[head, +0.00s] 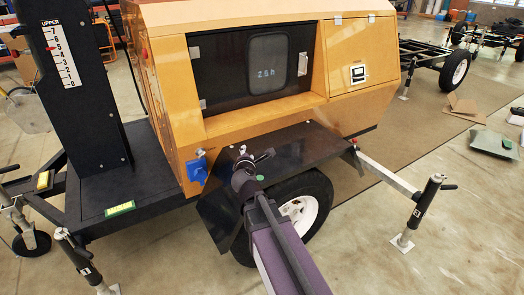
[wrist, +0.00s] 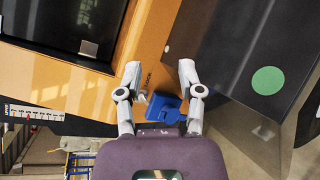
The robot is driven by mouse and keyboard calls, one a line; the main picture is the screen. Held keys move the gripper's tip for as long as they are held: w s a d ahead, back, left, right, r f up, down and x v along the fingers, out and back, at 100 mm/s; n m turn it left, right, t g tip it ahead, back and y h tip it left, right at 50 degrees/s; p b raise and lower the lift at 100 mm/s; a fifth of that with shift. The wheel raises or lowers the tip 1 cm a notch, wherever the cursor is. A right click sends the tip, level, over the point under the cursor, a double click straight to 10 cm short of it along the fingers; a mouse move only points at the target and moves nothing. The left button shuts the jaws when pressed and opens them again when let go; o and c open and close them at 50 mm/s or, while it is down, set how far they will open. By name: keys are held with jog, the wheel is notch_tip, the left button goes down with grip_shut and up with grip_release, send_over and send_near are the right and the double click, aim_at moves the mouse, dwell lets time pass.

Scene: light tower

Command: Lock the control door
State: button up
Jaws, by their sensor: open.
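The orange generator housing (head: 240,125) of the light tower has a dark door with a window (head: 267,62) on its side; the window shows small digits. To its right is an orange panel (head: 345,45) with a white-framed latch (head: 358,74). Both look closed; I cannot tell whether either is locked. My gripper (head: 252,157) is above the black fender, below the dark door and touching neither door. In the wrist view my gripper (wrist: 159,69) is open and empty, with a blue box (wrist: 163,108) seen between its fingers. The dark door (wrist: 60,25) shows at upper left there.
The blue box (head: 196,171) is fixed to the housing's lower left corner. The black fender (head: 300,145) juts out over the wheel (head: 300,208). A mast (head: 75,90) with a scale stands at left, and outrigger jacks (head: 420,212) stand at the front.

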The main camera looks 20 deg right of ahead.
jog(key=s+d+r+m+g+h+p, duration=0.1)
jog(key=s+d+r+m+g+p, duration=0.1)
jog(key=s+m+g+p, duration=0.3)
jog(key=shift+s+d+m+p, duration=0.25)
jog(key=shift+d+m+p, duration=0.6)
jog(key=shift+m+p, duration=1)
jog(key=shift+m+b, duration=0.35)
